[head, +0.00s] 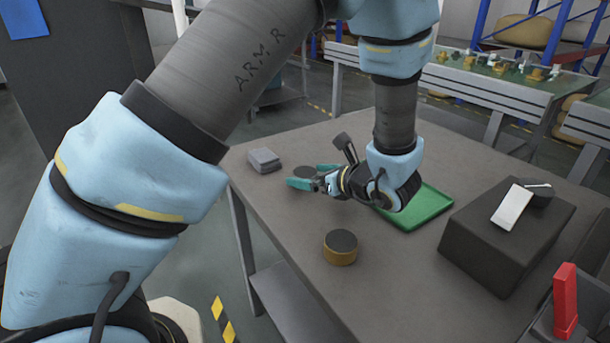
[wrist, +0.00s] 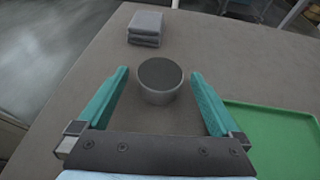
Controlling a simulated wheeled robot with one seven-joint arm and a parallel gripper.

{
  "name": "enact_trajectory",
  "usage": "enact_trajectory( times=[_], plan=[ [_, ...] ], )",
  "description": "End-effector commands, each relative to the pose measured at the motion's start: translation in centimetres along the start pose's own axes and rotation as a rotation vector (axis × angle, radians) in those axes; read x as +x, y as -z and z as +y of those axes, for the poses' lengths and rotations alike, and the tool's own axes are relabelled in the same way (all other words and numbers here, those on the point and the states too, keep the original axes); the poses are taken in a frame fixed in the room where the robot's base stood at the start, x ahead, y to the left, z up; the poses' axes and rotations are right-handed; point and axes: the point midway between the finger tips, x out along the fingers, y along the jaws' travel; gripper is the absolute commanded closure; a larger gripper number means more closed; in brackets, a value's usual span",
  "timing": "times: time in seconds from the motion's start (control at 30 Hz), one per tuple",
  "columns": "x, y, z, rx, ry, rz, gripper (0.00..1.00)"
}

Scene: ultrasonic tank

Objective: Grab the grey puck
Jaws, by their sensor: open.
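The grey puck (wrist: 160,88) is a short round piece with a darker top, standing on the table. In the wrist view it sits between the front parts of my gripper's two teal fingers (wrist: 160,85), with a gap on each side. My gripper is open and holds nothing. In the head view the grey puck (head: 306,172) shows at my gripper (head: 313,177), partly hidden by the fingers.
Folded grey cloths (wrist: 146,28) lie beyond the puck. A green tray (wrist: 275,135) lies to the right. A brass-coloured puck with a dark top (head: 340,248) stands nearer the front. A dark box (head: 500,245) carries a white-faced item. A red upright handle (head: 565,300) is at right.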

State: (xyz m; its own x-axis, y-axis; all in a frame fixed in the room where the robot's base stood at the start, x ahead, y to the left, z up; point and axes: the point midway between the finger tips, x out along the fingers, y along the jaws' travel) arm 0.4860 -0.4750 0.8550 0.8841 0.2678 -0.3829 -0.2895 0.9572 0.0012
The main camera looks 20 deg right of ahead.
Motion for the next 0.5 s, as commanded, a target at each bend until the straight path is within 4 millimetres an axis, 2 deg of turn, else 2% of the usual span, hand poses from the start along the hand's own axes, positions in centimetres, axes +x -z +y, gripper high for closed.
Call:
enact_trajectory(
  times=[0.17, 0.43, 0.5],
  plan=[
    [1.9, -0.1, 0.0, 0.0, -0.002, -0.001, 0.0],
    [2.2, -0.1, 0.0, -0.002, 0.001, -0.001, 0.0],
    [2.2, -0.1, 0.0, -0.002, 0.001, -0.001, 0.08]
  ],
)
